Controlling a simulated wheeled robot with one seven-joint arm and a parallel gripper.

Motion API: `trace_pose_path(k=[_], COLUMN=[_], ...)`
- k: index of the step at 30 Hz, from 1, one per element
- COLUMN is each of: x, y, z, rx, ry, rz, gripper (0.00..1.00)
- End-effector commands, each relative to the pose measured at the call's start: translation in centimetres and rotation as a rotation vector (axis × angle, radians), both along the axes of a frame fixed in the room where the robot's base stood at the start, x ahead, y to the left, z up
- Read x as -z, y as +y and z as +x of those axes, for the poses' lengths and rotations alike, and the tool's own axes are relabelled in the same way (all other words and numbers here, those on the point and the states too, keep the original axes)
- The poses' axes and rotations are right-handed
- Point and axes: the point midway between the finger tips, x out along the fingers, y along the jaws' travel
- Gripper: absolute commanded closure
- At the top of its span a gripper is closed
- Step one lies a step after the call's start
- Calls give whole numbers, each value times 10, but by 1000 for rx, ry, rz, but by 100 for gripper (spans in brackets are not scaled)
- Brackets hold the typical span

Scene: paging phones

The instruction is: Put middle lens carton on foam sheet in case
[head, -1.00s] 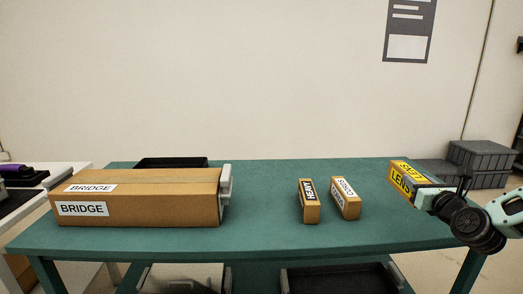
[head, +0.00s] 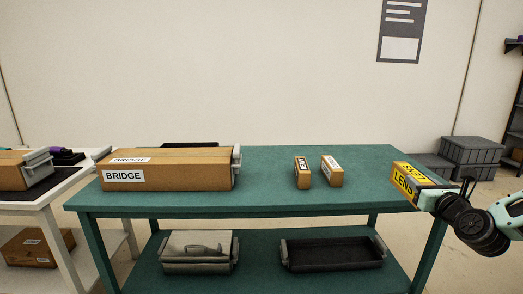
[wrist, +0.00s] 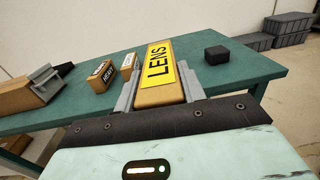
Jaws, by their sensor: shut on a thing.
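The lens carton (head: 408,178), a brown box with yellow LENS labels, is held in my gripper (head: 428,192), in front of the right end of the green table. In the wrist view, the carton (wrist: 157,68) sits between the two grey fingers of my gripper (wrist: 160,92), which are shut on it. It appears clear of the table top. I cannot make out a case with a foam sheet for certain; a dark item with purple on it (head: 66,157) stands on the white table at the left, partly hidden.
The green table (head: 250,180) bears the long BRIDGE box (head: 165,172) and two small cartons, one labelled HEAVY (head: 303,172) and another beside it (head: 332,172). Its lower shelf holds a grey crate (head: 200,250) and a black tray (head: 332,254). A black block (wrist: 216,55) lies at the back.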

Motion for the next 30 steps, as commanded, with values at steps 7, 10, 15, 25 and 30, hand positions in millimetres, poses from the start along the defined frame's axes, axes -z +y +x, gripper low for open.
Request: trace_pose_path(k=[7, 10, 15, 25, 30], x=[10, 18, 33, 84, 122], y=[-4, -6, -9, -11, 0], z=[-3, -5, -11, -36, -62], rx=[0, 1, -3, -13, -23], ry=[1, 1, 2, 5, 5], rz=[2, 3, 4, 10, 12], gripper=[86, 86, 86, 86, 86])
